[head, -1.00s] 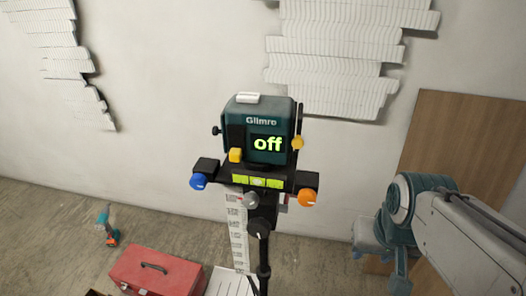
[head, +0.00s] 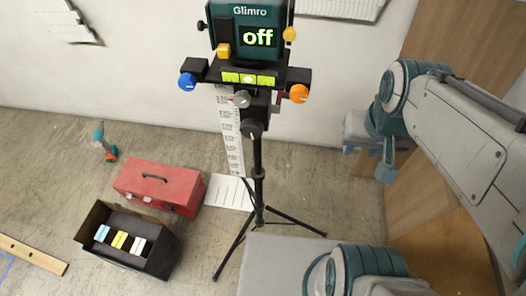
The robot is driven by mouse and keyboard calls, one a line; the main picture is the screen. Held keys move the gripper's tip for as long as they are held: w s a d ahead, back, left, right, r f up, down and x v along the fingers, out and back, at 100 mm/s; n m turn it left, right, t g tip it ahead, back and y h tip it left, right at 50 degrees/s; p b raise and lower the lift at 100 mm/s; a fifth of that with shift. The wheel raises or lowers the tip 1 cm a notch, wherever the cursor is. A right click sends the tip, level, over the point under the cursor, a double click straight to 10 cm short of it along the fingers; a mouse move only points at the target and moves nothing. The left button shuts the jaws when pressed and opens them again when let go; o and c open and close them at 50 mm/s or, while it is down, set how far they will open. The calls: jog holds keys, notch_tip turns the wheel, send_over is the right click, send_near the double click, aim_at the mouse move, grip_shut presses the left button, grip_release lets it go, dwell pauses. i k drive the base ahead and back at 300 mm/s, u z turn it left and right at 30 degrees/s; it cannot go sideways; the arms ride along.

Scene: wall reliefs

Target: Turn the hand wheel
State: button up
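A dark teal device (head: 236,30) marked "Glimro" stands on a black tripod (head: 258,190), its screen reading "off". Below it are a blue knob (head: 187,81), an orange knob (head: 299,93), a grey knob (head: 242,99) and a black knob (head: 252,129). Yellow knobs sit on its front (head: 223,51) and right side (head: 289,34). Which of these is the hand wheel I cannot tell. My gripper (head: 372,150) is at the right, apart from the device and touching none of the knobs. Its fingers are not clear enough to show whether they are open.
A red toolbox (head: 160,184) and a black open box (head: 125,258) with coloured blocks stand on the floor at the left. A white ruled sheet (head: 229,192) lies beside the tripod.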

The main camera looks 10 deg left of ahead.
aim_at(251, 128)
jog(key=u, duration=1.05)
jog(key=k, duration=0.7)
jog(key=z, duration=0.2)
